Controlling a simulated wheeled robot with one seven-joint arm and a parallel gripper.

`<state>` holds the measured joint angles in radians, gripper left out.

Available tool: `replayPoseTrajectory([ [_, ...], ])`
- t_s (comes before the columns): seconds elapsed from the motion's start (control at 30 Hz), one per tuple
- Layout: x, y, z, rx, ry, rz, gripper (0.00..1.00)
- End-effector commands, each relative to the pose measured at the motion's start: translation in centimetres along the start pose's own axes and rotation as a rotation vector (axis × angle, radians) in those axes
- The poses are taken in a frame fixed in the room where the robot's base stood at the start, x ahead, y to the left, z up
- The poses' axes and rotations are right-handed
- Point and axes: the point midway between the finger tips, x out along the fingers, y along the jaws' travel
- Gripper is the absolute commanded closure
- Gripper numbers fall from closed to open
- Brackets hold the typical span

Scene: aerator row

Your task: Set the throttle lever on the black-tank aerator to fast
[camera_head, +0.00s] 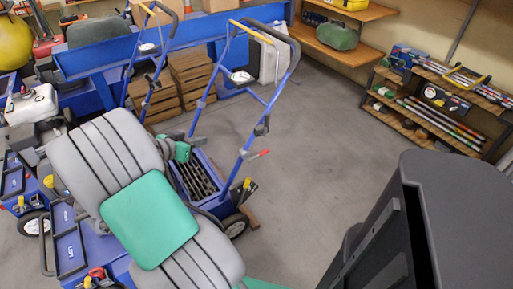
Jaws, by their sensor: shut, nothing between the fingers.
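A row of blue aerators runs along the left side of the head view. The nearest full handle, a blue handlebar (246,110), has a yellow bail at its top and a small red-tipped lever (258,153) low on its right. A second blue handlebar (152,75) stands behind it. A white tank (31,104) sits on an aerator at the far left. I cannot make out a black tank or its throttle lever; my grey ribbed arm with a green panel hides much of the row. My gripper is not in view.
Wooden boxes (185,82) are stacked behind the handlebars. A low shelf rack (440,105) with tubes stands at the right wall, and a wall shelf (338,47) is at the back. The grey floor (310,150) between is clear. A large dark grey body fills the lower right.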

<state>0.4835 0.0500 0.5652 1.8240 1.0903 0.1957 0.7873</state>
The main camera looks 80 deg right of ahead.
Motion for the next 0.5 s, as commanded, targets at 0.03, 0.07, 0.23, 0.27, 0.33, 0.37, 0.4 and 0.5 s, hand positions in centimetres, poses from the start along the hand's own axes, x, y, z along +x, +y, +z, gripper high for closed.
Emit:
replayPoseTrajectory([
  [0.03, 4.7, 2.0, 1.8, 0.063, 0.108, 0.09, 1.0],
  [0.07, 6.0, 3.1, 1.3, 0.097, 0.171, 0.127, 1.0],
  [0.23, 8.5, 6.2, -0.8, 0.174, 0.357, 0.208, 1.0],
  [0.27, 8.6, 6.3, -1.1, 0.176, 0.363, 0.211, 1.0],
  [0.33, 9.1, 6.5, -1.5, 0.177, 0.365, 0.211, 1.0],
  [0.37, 9.5, 6.6, -1.7, 0.177, 0.365, 0.212, 1.0],
  [0.4, 10.1, 6.9, -1.9, 0.177, 0.363, 0.214, 1.0],
  [0.5, 12.0, 7.4, -2.5, 0.178, 0.362, 0.214, 1.0],
])
